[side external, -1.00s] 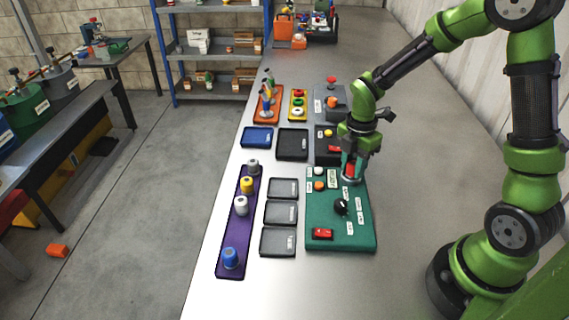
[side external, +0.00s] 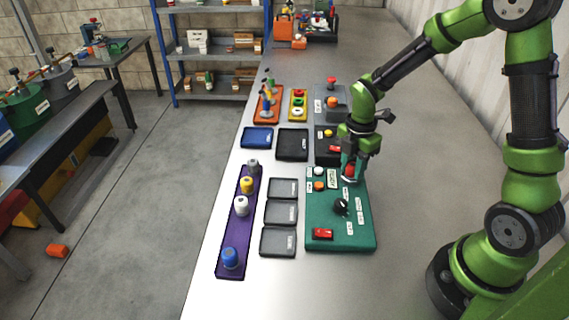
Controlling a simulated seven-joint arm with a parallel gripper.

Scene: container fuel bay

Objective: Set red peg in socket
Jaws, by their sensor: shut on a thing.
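The red peg (side external: 350,171) shows as a small red shape low between the fingers of my gripper (side external: 354,172). My gripper is shut on it at the upper right of the green panel (side external: 340,237). The fingers hide most of the peg. I cannot tell whether its lower end is inside a socket, touching the panel or just above it. The purple rack (side external: 235,228) at the left holds a grey peg (side external: 253,167), a yellow peg (side external: 247,185), a white peg (side external: 241,205) and a blue peg (side external: 229,258). A bare stretch lies between the white and blue ones.
The green panel also has a black knob (side external: 341,207), a red switch (side external: 323,233) and small buttons near the gripper. Several dark trays (side external: 280,242) lie left of it. A black control box (side external: 325,156) stands just behind. The bench front is clear.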

